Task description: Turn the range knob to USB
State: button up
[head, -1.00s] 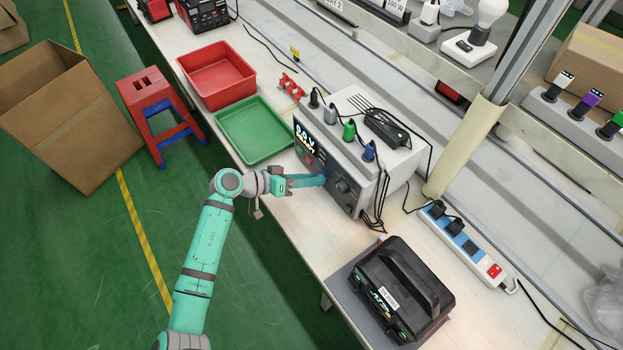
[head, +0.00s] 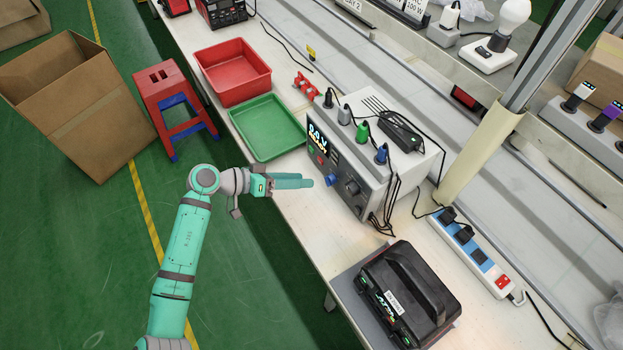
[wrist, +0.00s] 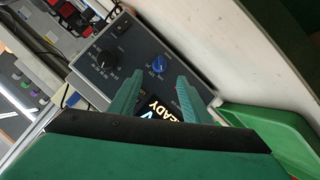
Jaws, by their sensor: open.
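A grey instrument box (head: 378,160) stands on the bench, with a lit display (head: 318,138) on its dark front panel. A blue knob (head: 331,180) and a larger black knob (head: 352,187) sit low on that panel. In the wrist view the blue knob (wrist: 158,63) lies just beyond my fingertips, and the black knob (wrist: 107,62) is to its left with markings around it. The markings are too small to read, so I cannot tell which is the range knob. My gripper (head: 308,181) is open and empty, in front of the panel, apart from the blue knob.
A green tray (head: 262,152) and a red bin (head: 205,84) stand on the bench behind the gripper. A black case (head: 437,290) and a power strip (head: 480,255) are nearer the right. Several plugs and cables are on top of the box.

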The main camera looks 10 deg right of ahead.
jog(key=shift+v, duration=1.25)
